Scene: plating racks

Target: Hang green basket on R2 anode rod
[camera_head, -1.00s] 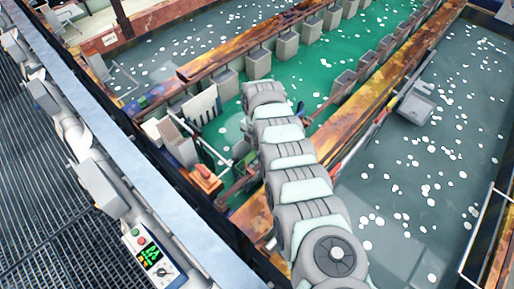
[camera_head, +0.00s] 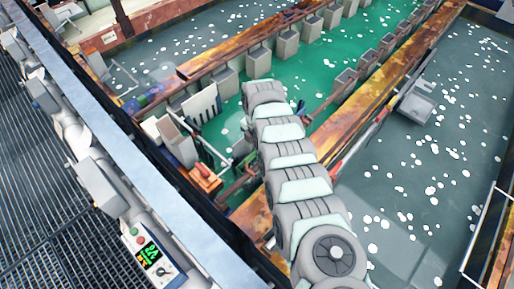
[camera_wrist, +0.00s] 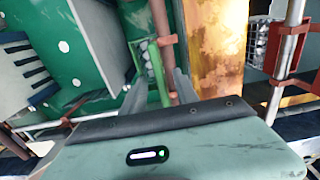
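In the wrist view a narrow green-framed basket (camera_wrist: 150,62) with pale lumps inside stands just beyond my gripper (camera_wrist: 158,82). The two grey fingers are spread, with a gap between them. Part of the green frame and a copper-coloured bar show in that gap, and no firm contact with the fingers is visible. A copper-coloured rod (camera_wrist: 161,20) runs up beside the basket. I cannot tell which rod is R2.
A grey mesh basket (camera_wrist: 261,45) hangs at right beside an upright pipe (camera_wrist: 284,70). A rusty beam (camera_wrist: 215,45) lies between the rod and that basket. In the head view, rusty rails (camera_head: 375,90) border the green bath (camera_head: 300,75), with several grey blocks along them.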

